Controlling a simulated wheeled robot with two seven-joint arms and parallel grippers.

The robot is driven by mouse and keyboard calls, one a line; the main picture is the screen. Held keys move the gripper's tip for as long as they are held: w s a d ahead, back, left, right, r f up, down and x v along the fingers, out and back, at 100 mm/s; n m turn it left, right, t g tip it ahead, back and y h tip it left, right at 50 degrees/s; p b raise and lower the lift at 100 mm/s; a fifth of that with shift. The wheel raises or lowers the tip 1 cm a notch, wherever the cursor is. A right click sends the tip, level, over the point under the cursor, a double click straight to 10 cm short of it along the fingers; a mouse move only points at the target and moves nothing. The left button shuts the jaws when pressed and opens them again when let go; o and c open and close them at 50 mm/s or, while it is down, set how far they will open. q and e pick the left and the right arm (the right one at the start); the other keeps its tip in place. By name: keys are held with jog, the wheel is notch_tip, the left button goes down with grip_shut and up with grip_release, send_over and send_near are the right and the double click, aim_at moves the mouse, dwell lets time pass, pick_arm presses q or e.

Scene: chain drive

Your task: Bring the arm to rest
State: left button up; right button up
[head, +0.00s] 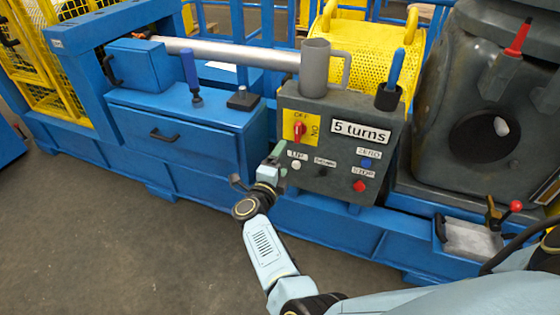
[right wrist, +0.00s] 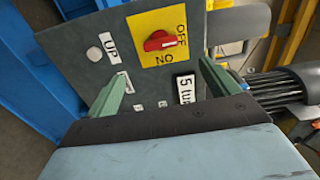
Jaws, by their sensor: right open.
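My right gripper (head: 277,152) is at the left edge of the grey control box (head: 345,112) in the head view. In the right wrist view its two green fingers (right wrist: 160,85) are apart with nothing held between them. The red rotary switch (head: 299,128) sits on a yellow OFF/ON plate, above and right of the fingertips. Its handle stands upright, in line with the OFF mark. The switch also shows beyond the fingers in the right wrist view (right wrist: 158,41). I cannot tell whether a finger touches the box. My left gripper is not in view.
A grey mug (head: 315,68) and a dark cup with a blue-handled tool (head: 388,95) stand on the box. A blue drawer cabinet (head: 180,130) is at left, a dark machine housing (head: 480,110) at right. The floor (head: 120,250) at front left is clear.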

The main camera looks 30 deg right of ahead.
jog(key=shift+s+a, duration=0.2)
dwell(0.4)
